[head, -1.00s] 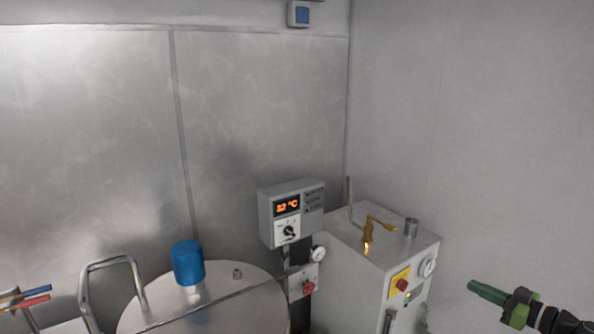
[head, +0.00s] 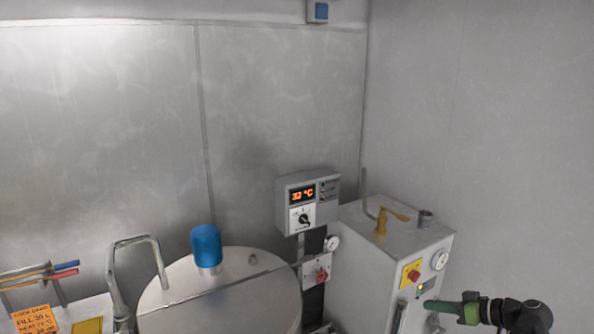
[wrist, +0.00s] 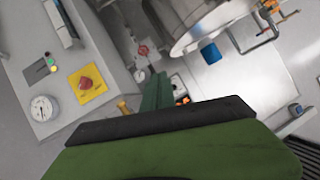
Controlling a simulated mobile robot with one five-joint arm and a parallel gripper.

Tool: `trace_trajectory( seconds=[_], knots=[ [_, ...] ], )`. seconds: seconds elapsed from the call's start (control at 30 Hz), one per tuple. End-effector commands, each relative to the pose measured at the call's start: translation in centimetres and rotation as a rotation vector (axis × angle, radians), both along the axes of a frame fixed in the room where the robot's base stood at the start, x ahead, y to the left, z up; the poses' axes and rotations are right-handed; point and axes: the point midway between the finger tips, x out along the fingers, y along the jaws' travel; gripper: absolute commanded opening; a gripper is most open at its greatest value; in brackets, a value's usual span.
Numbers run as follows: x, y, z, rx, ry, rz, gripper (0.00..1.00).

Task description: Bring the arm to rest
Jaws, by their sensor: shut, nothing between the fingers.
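My gripper (head: 432,305) is at the lower right of the head view, with green fingers shut and nothing between them. It stands in front of the right-hand metal cabinet (head: 385,262), and its tip overlaps the cabinet's front edge in the picture; I cannot tell the gap. In the wrist view the green finger (wrist: 157,92) points up toward the equipment, apart from anything visible. My dark arm links show at the lower right of the head view.
A steel vessel (head: 230,312) with a blue cap (head: 206,246) stands at bottom centre. A control box (head: 307,203) reading about 32 °C is behind it. The cabinet has a yellow lever (head: 383,220), a gauge (head: 440,259) and a red switch (head: 413,274). An orange note (head: 35,320) is lower left.

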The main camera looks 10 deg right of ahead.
Motion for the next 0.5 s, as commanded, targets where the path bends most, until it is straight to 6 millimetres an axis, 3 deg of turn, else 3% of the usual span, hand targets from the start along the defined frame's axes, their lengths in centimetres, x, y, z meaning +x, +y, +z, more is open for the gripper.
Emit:
trace_trajectory(
  seconds=[0.1, 0.23, 0.4, 0.5],
  knots=[
    [2.2, 6.1, -4.5, 0.011, 0.193, 0.058, 0.00],
    [3.8, 14.7, -10.5, -0.033, 0.491, 0.091, 0.00],
    [3.6, 24.4, -16.9, -0.208, 0.820, 0.028, 0.00],
    [2.9, 28.5, -19.3, -0.338, 0.932, -0.054, 0.00]
  ],
)
